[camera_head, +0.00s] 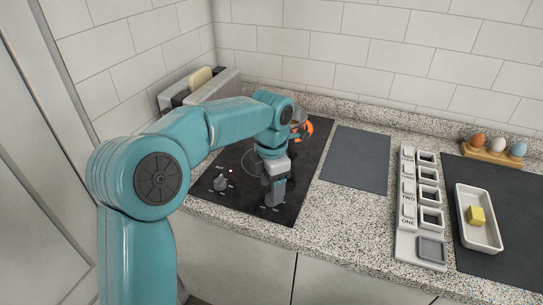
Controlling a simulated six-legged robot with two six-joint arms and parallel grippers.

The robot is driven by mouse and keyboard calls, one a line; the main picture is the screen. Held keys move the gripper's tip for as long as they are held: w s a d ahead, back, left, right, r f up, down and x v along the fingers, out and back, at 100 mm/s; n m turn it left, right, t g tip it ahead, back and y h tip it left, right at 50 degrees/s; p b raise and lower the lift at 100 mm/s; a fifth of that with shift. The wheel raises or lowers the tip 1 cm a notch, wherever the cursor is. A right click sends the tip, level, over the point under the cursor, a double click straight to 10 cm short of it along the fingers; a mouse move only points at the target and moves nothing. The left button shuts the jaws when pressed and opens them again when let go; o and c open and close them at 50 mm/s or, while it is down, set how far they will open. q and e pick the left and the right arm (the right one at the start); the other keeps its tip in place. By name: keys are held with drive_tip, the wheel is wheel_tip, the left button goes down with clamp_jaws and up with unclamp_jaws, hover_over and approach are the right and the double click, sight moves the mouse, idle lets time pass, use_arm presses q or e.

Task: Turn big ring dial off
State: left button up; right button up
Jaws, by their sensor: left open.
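The black cooktop (312,165) lies on the counter, with two dials along its front edge. The left dial (220,183) stands clear, with a small lit red dot beside it. The right dial is mostly hidden by my left gripper (275,198). The dial labels are too small to read, so I cannot tell which is the big ring's. An orange glowing ring (308,129) shows at the back of the cooktop, partly behind my arm. My left gripper points down at the right dial, jaws open; whether it touches the dial is unclear. My right gripper is out of view.
A toaster (222,87) with bread stands at the back left. A dark mat (357,158) lies right of the cooktop. Farther right are a white switch panel (406,247), a white dish (487,236) with a yellow block, and an egg holder (496,155).

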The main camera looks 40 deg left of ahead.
use_arm(q)
wheel_tip(320, 180, up, 14)
drive_tip(key=p, duration=0.2)
drive_tip(key=shift+f, duration=0.2)
idle(0.3)
